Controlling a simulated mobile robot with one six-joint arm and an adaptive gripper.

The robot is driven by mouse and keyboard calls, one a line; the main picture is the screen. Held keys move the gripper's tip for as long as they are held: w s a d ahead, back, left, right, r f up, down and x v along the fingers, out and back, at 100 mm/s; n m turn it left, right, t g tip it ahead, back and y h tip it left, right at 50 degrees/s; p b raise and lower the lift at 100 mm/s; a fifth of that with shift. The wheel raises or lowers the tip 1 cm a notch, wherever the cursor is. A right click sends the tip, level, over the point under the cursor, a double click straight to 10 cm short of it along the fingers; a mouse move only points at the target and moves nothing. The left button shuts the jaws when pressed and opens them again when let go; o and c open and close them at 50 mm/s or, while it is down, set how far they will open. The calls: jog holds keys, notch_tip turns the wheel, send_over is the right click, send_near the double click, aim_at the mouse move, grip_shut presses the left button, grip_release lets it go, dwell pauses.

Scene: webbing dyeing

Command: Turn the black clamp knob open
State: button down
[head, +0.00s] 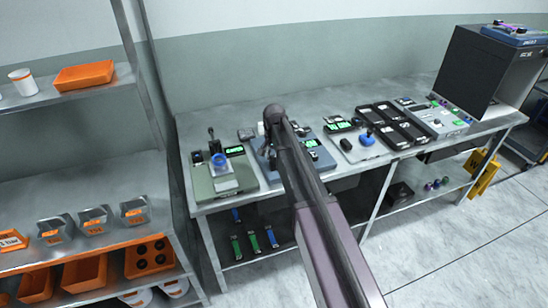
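Several devices stand on the grey bench (300,100), and I cannot tell for sure which part is the black clamp knob. A black upright part (211,133) stands on the left device (204,186), behind a blue round part (219,159). Another small black part (346,144) sits on the grey device (372,153) right of my arm, beside a blue knob (367,138). My arm reaches over the middle blue-grey device (322,158). My gripper (268,152) seems to be the small dark shape below the arm's far end, at this device; its fingers are not clear.
Black trays (398,128) and a dark box-shaped machine (480,70) stand to the right on the bench. A shelf rack (75,200) with orange bins (85,272) is at left. Coloured tools (254,242) lie on the lower shelf. Floor at lower right is clear.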

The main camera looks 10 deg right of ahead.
jog(key=shift+n, duration=0.4)
jog(key=n, duration=0.8)
jog(key=shift+n, duration=0.3)
jog(key=n, duration=0.4)
jog(key=shift+n, duration=0.3)
jog(key=n, duration=0.4)
jog(key=shift+s, duration=0.1)
jog(key=shift+c, duration=1.5)
grip_release()
